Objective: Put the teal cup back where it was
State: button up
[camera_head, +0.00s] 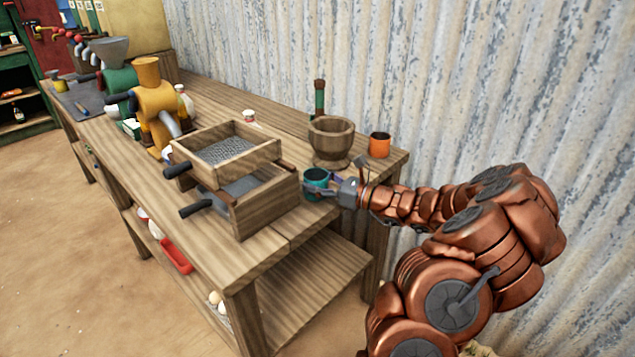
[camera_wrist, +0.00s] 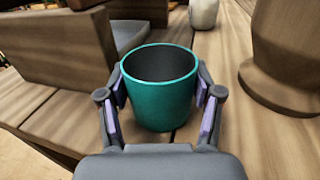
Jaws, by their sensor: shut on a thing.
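The teal cup (camera_wrist: 160,100) stands upright between the two fingers of my gripper (camera_wrist: 160,98) in the wrist view. The purple pads press on its left and right sides. In the head view the teal cup (camera_head: 316,181) is at the right end of the wooden workbench (camera_head: 275,252), with my gripper (camera_head: 332,188) reaching in from the right. The cup is just right of the wooden sieve box and in front of the mortar. I cannot tell whether its base touches the bench top.
A wooden mortar (camera_head: 331,140) and an orange cup (camera_head: 379,145) stand behind the teal cup. A wooden sieve box (camera_head: 265,203) with a dark handle is close on the left. Yellow (camera_head: 153,105) and green (camera_head: 118,88) grinders stand farther left. A corrugated wall (camera_head: 420,70) runs behind the bench.

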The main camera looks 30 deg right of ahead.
jog(key=shift+f, duration=0.15)
jog(key=o, duration=1.2)
jog(key=shift+s+r, duration=0.1)
jog(key=shift+r, duration=0.1)
jog(key=v, duration=1.2)
